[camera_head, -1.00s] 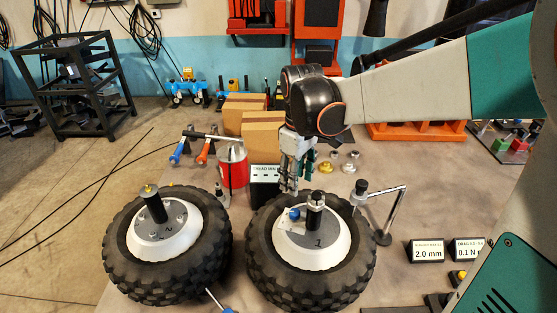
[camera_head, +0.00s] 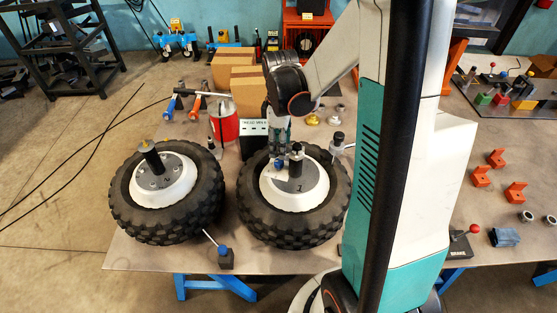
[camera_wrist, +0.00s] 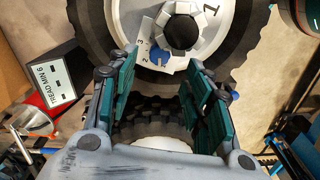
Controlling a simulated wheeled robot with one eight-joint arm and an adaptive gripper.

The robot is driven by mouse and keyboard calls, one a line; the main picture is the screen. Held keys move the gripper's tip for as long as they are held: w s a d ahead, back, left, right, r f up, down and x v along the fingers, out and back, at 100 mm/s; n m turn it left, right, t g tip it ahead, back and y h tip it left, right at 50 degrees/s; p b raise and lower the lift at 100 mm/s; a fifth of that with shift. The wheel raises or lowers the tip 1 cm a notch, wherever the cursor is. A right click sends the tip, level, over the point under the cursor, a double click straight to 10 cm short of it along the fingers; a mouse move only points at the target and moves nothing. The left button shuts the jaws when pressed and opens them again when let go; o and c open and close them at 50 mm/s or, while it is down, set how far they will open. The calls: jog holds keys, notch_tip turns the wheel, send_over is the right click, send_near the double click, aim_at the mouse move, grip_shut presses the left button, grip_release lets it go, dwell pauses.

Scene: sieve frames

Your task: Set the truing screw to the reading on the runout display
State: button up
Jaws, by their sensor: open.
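Two knobby black tyres with white rims lie flat on the table. The right wheel (camera_head: 332,205) is marked 1, the left wheel (camera_head: 128,208) is marked 2. Wheel 1 has a dark upright post (camera_head: 296,153) at its hub. Beside it is a blue knob (camera_head: 279,166) by a white numbered plate. The wrist view shows the plate (camera_wrist: 144,50), the blue part (camera_wrist: 160,57) and a dark round knob (camera_wrist: 182,31). My gripper (camera_head: 279,146) is open and empty just behind the hub, fingers pointing down. The runout display is hidden behind my arm now.
A tread sign (camera_head: 254,139), a red can (camera_head: 224,123) and cardboard boxes (camera_head: 247,93) stand behind the wheels. A small blue-knobbed lever (camera_head: 225,256) is at the front edge. Orange brackets (camera_head: 498,158) and a brake lever (camera_head: 462,243) lie right.

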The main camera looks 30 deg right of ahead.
aim_at(280, 161)
notch_tip(280, 161, down, 7)
jog(key=shift+f+b, duration=0.15)
jog(key=shift+b, duration=0.35)
jog(key=shift+c, duration=0.2)
jog(key=c, duration=1)
